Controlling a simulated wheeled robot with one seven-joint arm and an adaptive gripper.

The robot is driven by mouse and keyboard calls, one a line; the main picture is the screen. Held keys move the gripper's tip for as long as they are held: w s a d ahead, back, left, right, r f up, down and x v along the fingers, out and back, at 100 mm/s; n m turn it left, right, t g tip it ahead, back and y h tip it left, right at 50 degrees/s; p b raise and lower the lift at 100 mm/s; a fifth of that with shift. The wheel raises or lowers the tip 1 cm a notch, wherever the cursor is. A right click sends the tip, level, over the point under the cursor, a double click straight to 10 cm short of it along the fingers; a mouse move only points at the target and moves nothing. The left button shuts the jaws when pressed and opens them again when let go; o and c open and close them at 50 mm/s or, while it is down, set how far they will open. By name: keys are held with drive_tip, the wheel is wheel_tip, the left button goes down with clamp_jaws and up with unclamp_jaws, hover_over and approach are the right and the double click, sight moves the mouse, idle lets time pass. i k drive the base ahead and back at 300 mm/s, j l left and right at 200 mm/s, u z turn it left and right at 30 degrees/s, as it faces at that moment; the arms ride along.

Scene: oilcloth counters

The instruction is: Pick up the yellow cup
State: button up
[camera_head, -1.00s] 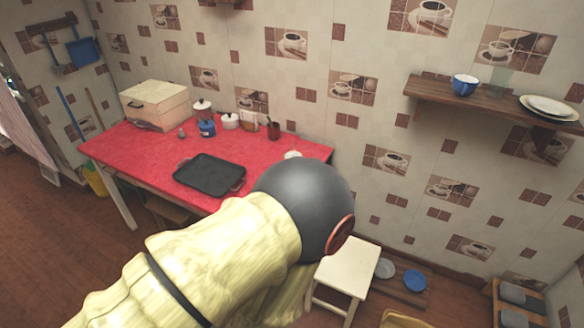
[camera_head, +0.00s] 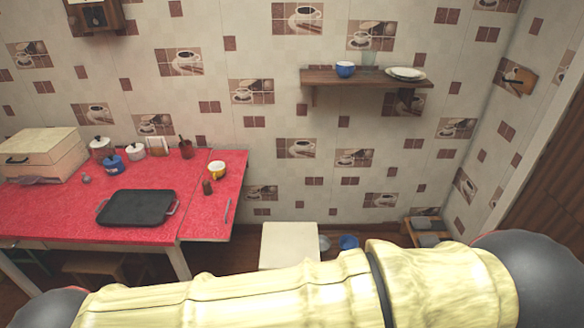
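The yellow cup (camera_head: 217,170) stands on the right part of the red-covered table, near its back right corner. It is small in the head view, and its inside looks pale. A small dark brown item (camera_head: 207,187) stands just in front of it. My arm crosses the bottom of the picture, well in front of the table and the cup. My gripper is out of view, so I cannot see its fingers.
A black tray (camera_head: 137,208) lies on the red table (camera_head: 60,213). Several pots and a beige box (camera_head: 42,154) stand behind it. A white stool (camera_head: 290,243) stands right of the table. A wall shelf (camera_head: 365,79) holds a blue cup (camera_head: 345,69) and plates (camera_head: 405,73).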

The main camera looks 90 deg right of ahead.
sight(217, 169)
drive_tip(key=z, duration=2.5)
drive_tip(key=i+j+z, duration=0.7)
drive_tip(key=j, duration=0.15)
drive_tip(key=i+j+z, duration=0.2)
drive_tip(key=j, duration=0.15)
drive_tip(key=j+z, duration=0.25)
drive_tip(key=i+j, duration=0.05)
drive_tip(key=j, duration=0.05)
